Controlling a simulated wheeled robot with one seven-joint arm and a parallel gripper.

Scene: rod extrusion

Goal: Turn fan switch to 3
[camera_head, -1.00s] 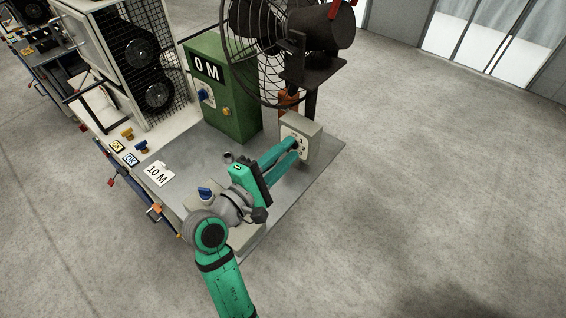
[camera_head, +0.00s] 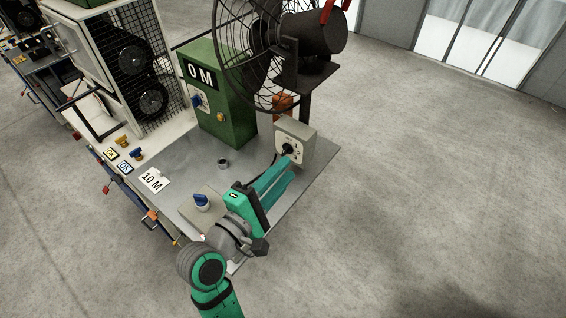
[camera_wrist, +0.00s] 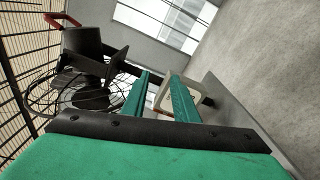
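The fan switch is a grey box (camera_head: 307,144) with a dark round knob (camera_head: 288,148) and the numbers 1 and 2 visible beside it. It stands at the far right of the bench, below the black caged fan (camera_head: 250,55). I cannot read the knob's setting. My gripper (camera_head: 287,172) points at the box from the near side, with its green fingertips short of the knob and holding nothing. The lower part of the box face is hidden behind the fingers. In the wrist view the two fingers (camera_wrist: 161,75) are apart, with part of the pale box (camera_wrist: 163,92) between and behind them.
A green cabinet (camera_head: 217,108) marked 0 M stands left of the fan. A blue knob on a grey box (camera_head: 202,207) is close left of my wrist. Open floor lies to the right.

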